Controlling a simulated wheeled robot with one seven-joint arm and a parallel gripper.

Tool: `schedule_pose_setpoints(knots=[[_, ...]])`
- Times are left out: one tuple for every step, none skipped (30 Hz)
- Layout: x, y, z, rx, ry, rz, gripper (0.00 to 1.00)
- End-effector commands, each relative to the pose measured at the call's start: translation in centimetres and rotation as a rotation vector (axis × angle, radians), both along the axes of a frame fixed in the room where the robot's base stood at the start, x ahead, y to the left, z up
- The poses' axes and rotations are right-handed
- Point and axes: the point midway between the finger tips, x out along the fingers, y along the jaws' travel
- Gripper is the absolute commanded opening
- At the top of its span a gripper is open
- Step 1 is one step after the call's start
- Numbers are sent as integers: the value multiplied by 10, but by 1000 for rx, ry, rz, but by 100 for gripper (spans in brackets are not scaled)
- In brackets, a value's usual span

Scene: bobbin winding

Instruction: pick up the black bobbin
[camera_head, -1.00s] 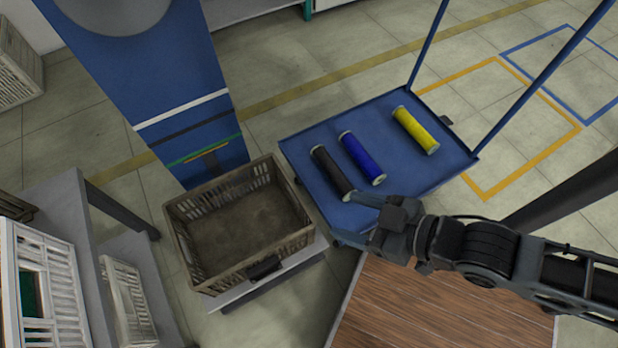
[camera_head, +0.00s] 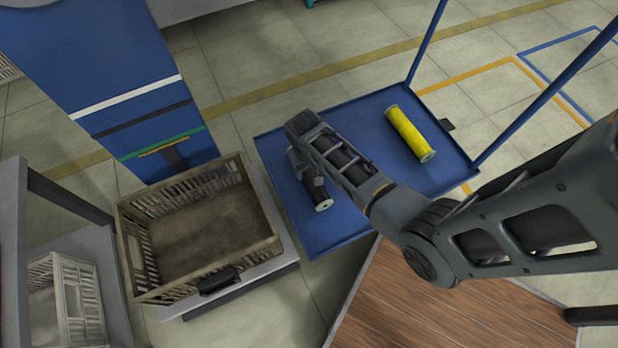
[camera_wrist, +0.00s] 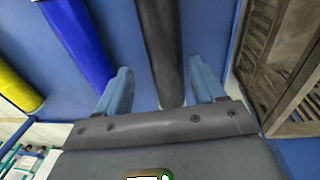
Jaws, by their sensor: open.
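The black bobbin (camera_head: 317,189) lies on the blue tray of the cart in the head view, its near end with a pale centre showing. My arm hides its far part. In the wrist view the black bobbin (camera_wrist: 160,40) runs lengthwise between the two light-blue fingers of my gripper (camera_wrist: 160,66). The fingers are open, one on each side, with gaps to the bobbin. I cannot tell the exact height of the fingertips over the tray.
A blue bobbin (camera_wrist: 78,40) lies left of the black one in the wrist view. A yellow bobbin (camera_head: 409,134) lies farther right on the blue tray (camera_head: 440,178). A brown crate (camera_head: 205,232) stands left of the tray. Blue posts rise at the tray's right side.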

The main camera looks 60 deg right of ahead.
Motion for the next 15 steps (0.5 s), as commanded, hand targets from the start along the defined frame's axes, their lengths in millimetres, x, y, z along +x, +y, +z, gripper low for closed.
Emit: schedule_pose_setpoints(knots=[[6,-1,-1,13,15,-12,69],[8,-1,-1,19,24,-17,69],[9,-1,-1,25,34,-22,69],[10,-1,-2,28,38,-26,69],[10,-1,-4,31,42,-27,69],[11,-1,-7,33,45,-29,69],[11,-1,-10,32,46,-30,69],[10,-2,-13,33,47,-30,69],[10,-2,-17,33,47,-30,69],[10,-2,-20,32,46,-30,69],[10,-3,-23,32,46,-29,69],[10,-3,-27,32,45,-29,69],[10,-3,-30,32,45,-29,69],[10,-4,-33,32,45,-29,69],[10,-4,-37,32,45,-29,69]])
